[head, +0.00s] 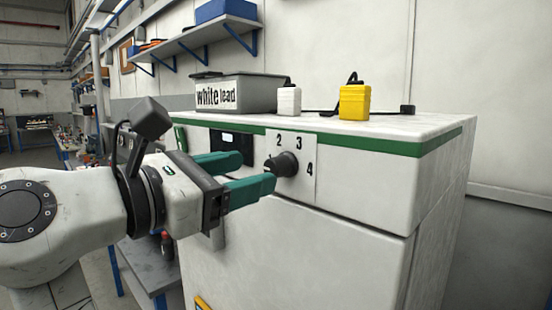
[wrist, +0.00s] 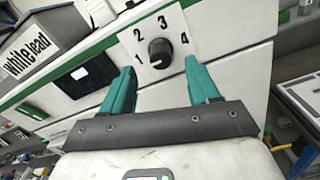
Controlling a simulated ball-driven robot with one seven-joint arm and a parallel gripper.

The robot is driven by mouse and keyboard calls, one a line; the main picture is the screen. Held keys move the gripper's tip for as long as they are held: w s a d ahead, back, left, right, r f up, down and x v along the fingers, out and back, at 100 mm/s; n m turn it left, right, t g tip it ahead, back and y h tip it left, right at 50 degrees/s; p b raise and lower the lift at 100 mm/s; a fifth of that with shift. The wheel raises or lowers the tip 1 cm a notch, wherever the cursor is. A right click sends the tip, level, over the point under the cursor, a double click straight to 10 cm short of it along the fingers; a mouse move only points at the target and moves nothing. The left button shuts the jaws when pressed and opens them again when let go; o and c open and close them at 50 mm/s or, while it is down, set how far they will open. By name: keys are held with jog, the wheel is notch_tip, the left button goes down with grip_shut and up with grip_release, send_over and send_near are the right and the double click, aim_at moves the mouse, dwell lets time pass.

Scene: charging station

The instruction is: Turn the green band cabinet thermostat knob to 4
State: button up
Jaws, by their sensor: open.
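The white cabinet (head: 400,190) has a green band (head: 390,146) along its top edge. A black thermostat knob (head: 286,164) sits on a pale dial plate (head: 308,180) on its front; 2, 3 and 4 are readable in the head view. In the wrist view the knob (wrist: 160,52) shows with 1 to 4 around it. I cannot tell surely which number it points to. My gripper (head: 254,172) is open, its green fingers pointing at the knob. In the wrist view the fingertips (wrist: 162,74) stand either side below the knob, with gaps; nothing is held.
On the cabinet top stand a grey bin (head: 235,94) marked "white lead", a white bottle (head: 288,100) and a yellow container (head: 355,102). A dark display panel (head: 232,141) is left of the dial. A wall shelf (head: 200,37) hangs behind.

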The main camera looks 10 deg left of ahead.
aim_at(270, 167)
jog(key=p+x, duration=0.1)
jog(key=x, duration=0.5)
jog(key=c, duration=1)
